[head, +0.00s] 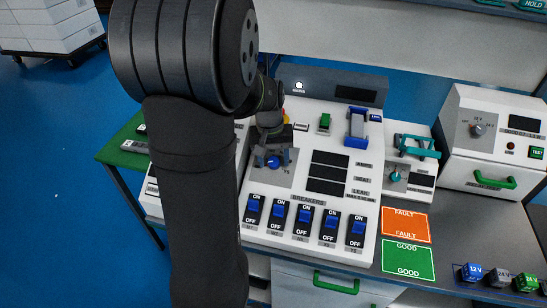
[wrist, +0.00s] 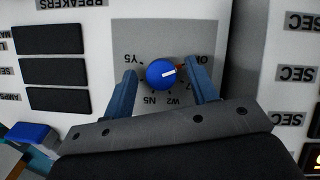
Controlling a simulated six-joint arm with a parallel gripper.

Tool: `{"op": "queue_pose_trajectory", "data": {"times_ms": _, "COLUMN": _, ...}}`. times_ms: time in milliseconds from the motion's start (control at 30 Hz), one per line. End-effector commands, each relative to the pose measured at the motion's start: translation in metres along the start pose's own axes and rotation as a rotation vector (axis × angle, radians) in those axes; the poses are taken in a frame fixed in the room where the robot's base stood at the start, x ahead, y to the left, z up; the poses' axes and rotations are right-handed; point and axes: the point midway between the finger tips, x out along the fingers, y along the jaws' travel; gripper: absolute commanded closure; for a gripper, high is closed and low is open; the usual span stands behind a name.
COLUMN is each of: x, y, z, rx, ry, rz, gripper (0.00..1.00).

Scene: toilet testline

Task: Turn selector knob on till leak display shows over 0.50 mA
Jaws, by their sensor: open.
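The blue selector knob (wrist: 160,73) sits on a grey plate (wrist: 150,35) with position labels around it; it also shows in the head view (head: 273,162). Its white pointer mark points right and slightly up in the wrist view, towards a partly hidden label beside the right finger. My gripper (wrist: 163,66) is open, with one finger on each side of the knob; small gaps seem to show. In the head view my gripper (head: 270,148) is over the knob plate. The leak display (head: 325,187), lowest of three black displays, is dark, with no readable number.
Blue breaker switches (head: 304,215) line the panel front. A blue-handled clamp (head: 356,127) and a teal-handled clamp (head: 415,147) stand right of the knob. Orange FAULT (head: 405,225) and green GOOD (head: 408,260) mats lie at right. A white tester box (head: 490,140) is farther right.

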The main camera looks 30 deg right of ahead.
Motion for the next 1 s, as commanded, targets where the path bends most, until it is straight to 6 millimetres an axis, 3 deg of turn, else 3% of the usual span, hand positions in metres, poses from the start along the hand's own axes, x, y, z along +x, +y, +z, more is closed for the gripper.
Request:
{"op": "queue_pose_trajectory", "data": {"times_ms": 133, "x": -0.0001, "y": 0.0, "z": 0.0, "rx": 0.0, "ry": 0.0, "rz": 0.0, "gripper": 0.47}}
{"op": "queue_pose_trajectory", "data": {"times_ms": 367, "x": -0.0003, "y": 0.0, "z": 0.0, "rx": 0.0, "ry": 0.0, "rz": 0.0, "gripper": 0.92}}
{"op": "queue_pose_trajectory", "data": {"times_ms": 667, "x": -0.0005, "y": 0.0003, "z": 0.0, "rx": 0.029, "ry": 0.001, "rz": -0.013, "gripper": 0.92}}
{"op": "queue_pose_trajectory", "data": {"times_ms": 1000, "x": -0.0005, "y": 0.0018, "z": 0.0005, "rx": 0.222, "ry": 0.01, "rz": -0.099, "gripper": 0.92}}
